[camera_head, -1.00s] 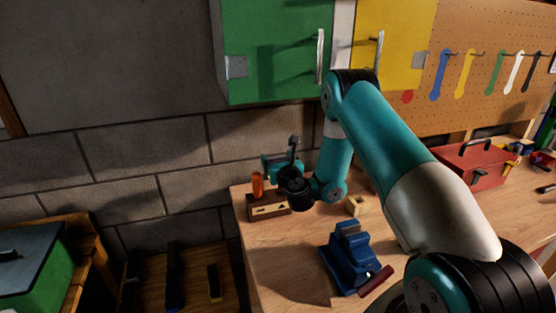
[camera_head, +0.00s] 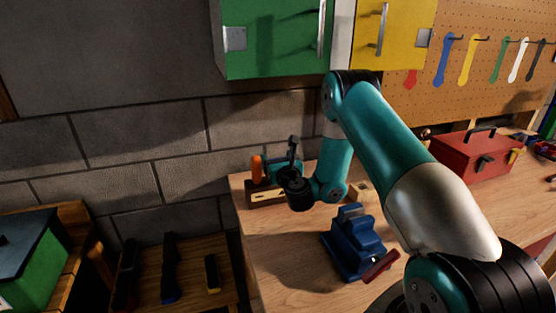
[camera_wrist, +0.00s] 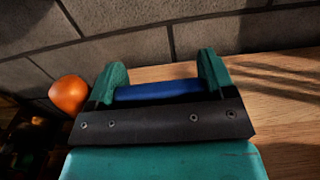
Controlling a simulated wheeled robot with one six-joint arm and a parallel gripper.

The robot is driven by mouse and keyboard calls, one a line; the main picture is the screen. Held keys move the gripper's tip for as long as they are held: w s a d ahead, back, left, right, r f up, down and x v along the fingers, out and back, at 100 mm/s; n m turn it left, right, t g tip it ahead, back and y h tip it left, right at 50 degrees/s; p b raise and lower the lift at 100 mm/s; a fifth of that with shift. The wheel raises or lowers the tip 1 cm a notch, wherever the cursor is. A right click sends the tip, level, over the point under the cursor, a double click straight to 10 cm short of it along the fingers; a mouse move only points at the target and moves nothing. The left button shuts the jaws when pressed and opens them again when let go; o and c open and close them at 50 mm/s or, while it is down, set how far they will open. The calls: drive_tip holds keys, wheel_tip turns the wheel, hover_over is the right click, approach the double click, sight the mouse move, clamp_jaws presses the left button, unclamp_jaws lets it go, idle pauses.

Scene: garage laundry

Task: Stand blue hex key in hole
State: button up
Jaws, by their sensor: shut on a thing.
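My gripper (camera_wrist: 162,78) is shut on a blue bar, the blue hex key (camera_wrist: 160,90). It lies crosswise between the two teal fingers in the wrist view. In the head view my gripper (camera_head: 284,167) is at the back left corner of the workbench, close to a wooden block (camera_head: 263,196). An orange handle (camera_head: 257,168) stands upright at the block's left end; it also shows left of my fingers in the wrist view (camera_wrist: 69,93). The block's hole is not clearly visible, and my wrist covers the block's right part. The key's lower end is hidden.
A blue vise (camera_head: 352,243) stands on the workbench (camera_head: 285,260) in front. A small wooden piece (camera_head: 361,191) lies right of my wrist. A red toolbox (camera_head: 474,158) is farther right. A block wall is behind; green and yellow cabinets hang above.

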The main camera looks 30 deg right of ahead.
drive_tip(key=shift+f, duration=0.1)
idle(0.3)
drive_tip(key=shift+f+b, duration=1.6)
drive_tip(key=shift+b, duration=0.1)
drive_tip(key=shift+f, duration=0.25)
